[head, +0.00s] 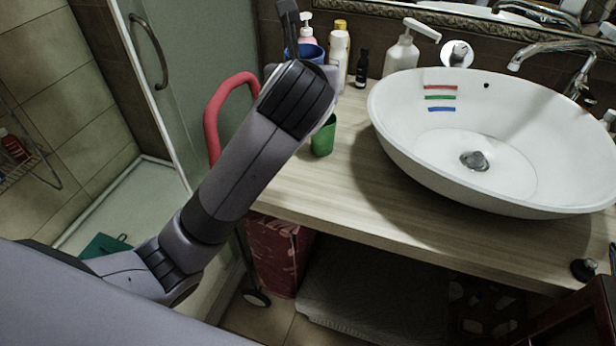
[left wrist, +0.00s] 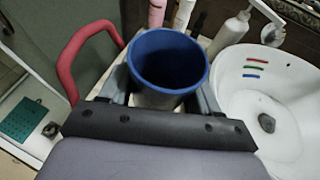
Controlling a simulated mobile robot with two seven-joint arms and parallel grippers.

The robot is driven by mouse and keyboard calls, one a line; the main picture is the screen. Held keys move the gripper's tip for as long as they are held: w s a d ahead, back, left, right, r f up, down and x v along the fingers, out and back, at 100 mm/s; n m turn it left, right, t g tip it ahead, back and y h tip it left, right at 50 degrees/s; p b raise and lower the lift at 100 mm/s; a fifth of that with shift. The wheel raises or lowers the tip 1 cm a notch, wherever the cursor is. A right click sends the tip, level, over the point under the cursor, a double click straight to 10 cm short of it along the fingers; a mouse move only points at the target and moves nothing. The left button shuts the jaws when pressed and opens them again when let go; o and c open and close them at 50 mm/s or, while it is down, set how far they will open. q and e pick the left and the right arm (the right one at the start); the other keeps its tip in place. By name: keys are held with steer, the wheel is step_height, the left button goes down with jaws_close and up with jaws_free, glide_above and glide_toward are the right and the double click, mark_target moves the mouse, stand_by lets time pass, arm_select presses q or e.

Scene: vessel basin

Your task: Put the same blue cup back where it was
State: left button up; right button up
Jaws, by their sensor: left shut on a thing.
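The blue cup (head: 310,53) is at the back left of the counter in the head view, partly hidden by my left arm. In the left wrist view the blue cup (left wrist: 168,62) is upright, its open rim facing the camera. My left gripper (left wrist: 163,88) is shut on it, a grey finger on each side. In the head view the fingers are mostly hidden behind the arm. Whether the cup's base touches the counter cannot be told. My right gripper is in neither view.
A green cup (head: 323,139) stands on the counter beside my left arm. Bottles (head: 339,52) and a white pump dispenser (head: 402,52) line the back. A white basin (head: 400,145) with red, green and blue marks fills the right. A red rail (head: 212,122) is left.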

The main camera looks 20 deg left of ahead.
arm_select(q)
steer(key=shift+d+r, duration=0.2)
steer(key=shift+w+f, duration=0.1)
steer(key=shift+f, duration=0.3)
step_height(320, 180, down, 19)
steer(key=b, duration=0.3)
steer(key=shift+r, duration=0.15)
steer(key=shift+f, duration=0.25)
steer(key=o, duration=1)
steer(key=shift+o, duration=0.2)
